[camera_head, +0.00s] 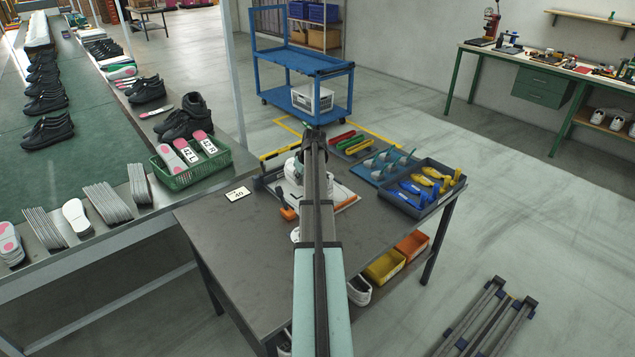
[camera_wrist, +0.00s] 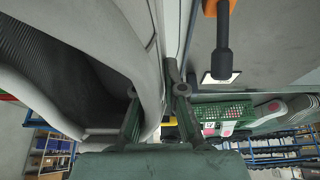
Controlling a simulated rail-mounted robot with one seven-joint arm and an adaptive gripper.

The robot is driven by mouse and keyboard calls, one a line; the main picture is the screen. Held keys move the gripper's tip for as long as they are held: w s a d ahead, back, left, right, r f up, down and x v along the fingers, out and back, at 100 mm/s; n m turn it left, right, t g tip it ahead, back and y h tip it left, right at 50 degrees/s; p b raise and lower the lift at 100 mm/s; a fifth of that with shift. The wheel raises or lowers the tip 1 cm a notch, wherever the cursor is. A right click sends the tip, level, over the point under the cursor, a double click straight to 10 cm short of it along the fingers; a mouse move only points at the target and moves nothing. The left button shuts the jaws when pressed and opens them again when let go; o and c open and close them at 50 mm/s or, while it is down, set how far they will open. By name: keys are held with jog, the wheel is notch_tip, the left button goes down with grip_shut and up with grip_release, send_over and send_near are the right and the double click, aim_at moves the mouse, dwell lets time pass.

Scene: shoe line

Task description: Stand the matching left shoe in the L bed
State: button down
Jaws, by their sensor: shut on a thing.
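My gripper (camera_wrist: 157,108) is shut on the edge of a pale grey-white shoe (camera_wrist: 122,38), one green finger on each side of the wall. The shoe fills the left of the wrist view, with its dark ribbed inside showing. In the head view, my arm covers the gripper and much of the work; a white shoe part (camera_head: 292,170) shows at its left over the table (camera_head: 215,225). A card marked 40 (camera_head: 238,193) lies on the table, left of the arm.
An orange-handled tool (camera_head: 288,212) lies near the arm. A dark tray (camera_head: 416,206) of blue and yellow pieces is at the table's right. A green basket (camera_head: 180,178) with insoles marked 42 stands on the conveyor side. The table's front left is clear.

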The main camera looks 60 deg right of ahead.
jog(key=shift+w+a+f+b, duration=0.3)
jog(key=shift+w+f, duration=0.4)
jog(key=shift+f, duration=0.4)
jog(key=shift+w+a+f+b, duration=0.2)
jog(key=shift+w+f+b, duration=0.35)
jog(key=shift+f, duration=0.5)
jog(key=shift+w+a+f+b, duration=0.25)
jog(key=shift+w+f, duration=0.55)
jog(key=shift+f, duration=0.3)
jog(key=c, duration=1.2)
grip_release()
jog(key=shift+r, duration=0.1)
notch_tip(320, 180, up, 10)
jog(key=p, duration=0.4)
